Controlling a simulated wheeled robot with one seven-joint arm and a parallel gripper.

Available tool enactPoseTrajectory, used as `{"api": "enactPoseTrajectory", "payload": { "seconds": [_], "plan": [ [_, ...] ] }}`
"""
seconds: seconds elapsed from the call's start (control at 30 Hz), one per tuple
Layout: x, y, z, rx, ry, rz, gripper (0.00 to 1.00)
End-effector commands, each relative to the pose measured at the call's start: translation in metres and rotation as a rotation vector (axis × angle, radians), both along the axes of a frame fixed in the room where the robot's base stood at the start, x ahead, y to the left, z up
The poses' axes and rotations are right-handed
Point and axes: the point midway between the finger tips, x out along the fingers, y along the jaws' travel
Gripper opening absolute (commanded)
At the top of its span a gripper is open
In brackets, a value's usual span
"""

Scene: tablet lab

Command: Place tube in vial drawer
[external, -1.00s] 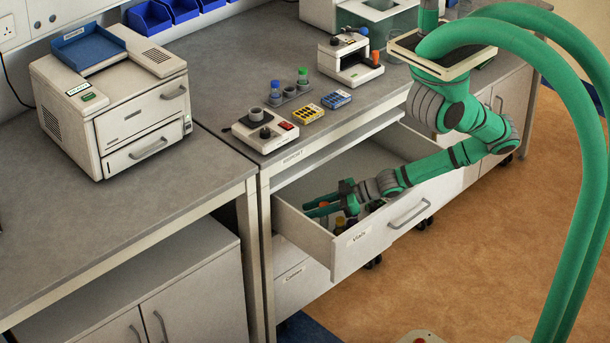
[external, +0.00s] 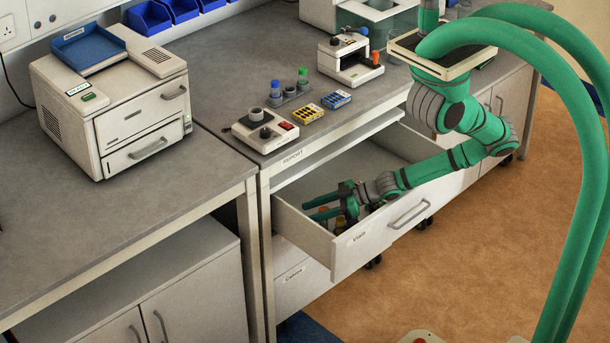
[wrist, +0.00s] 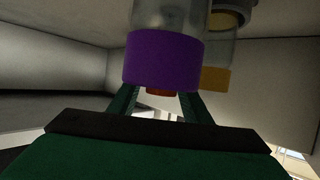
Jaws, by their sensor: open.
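The vial drawer (external: 352,250), labelled "Vials", is pulled out under the bench. My gripper (external: 311,210) is inside it, low and roughly level, with its two fingers apart and pointing left. In the wrist view, a clear tube with a purple cap (wrist: 163,60) is close in front of the fingers (wrist: 160,104). A yellow-capped tube (wrist: 216,78) is behind it to the right. A small red part (wrist: 159,92) shows below the purple cap, between the fingers. Several vials (external: 340,222) are partly hidden by the drawer front and my gripper. I cannot tell which tube is the task's.
The drawer walls stand close around my gripper. A closed drawer labelled "Cables" (external: 300,280) is below. The bench above holds a small device (external: 262,132), a rack with blue- and green-capped tubes (external: 289,95), and a microscope-like instrument (external: 350,60). The drawer's rear is clear.

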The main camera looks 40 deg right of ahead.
Motion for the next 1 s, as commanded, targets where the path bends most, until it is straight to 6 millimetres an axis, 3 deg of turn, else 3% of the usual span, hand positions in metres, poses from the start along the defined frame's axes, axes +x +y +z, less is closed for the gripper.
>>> {"api": "enactPoseTrajectory", "payload": {
  "seconds": [0.07, 0.2, 0.47, 0.7, 1.0],
  "plan": [
    [-0.004, 0.0, -0.006, -0.004, 0.01, 0.001, 0.44],
    [-0.003, 0.0, 0.008, -0.003, 0.008, 0.002, 0.44],
    [-0.035, -0.038, 0.028, -0.006, 0.007, -0.002, 0.44],
    [-0.033, -0.035, 0.075, -0.002, 0.003, 0.002, 0.44],
    [-0.032, -0.034, 0.098, -0.001, 0.004, 0.0, 0.44]
  ]
}}
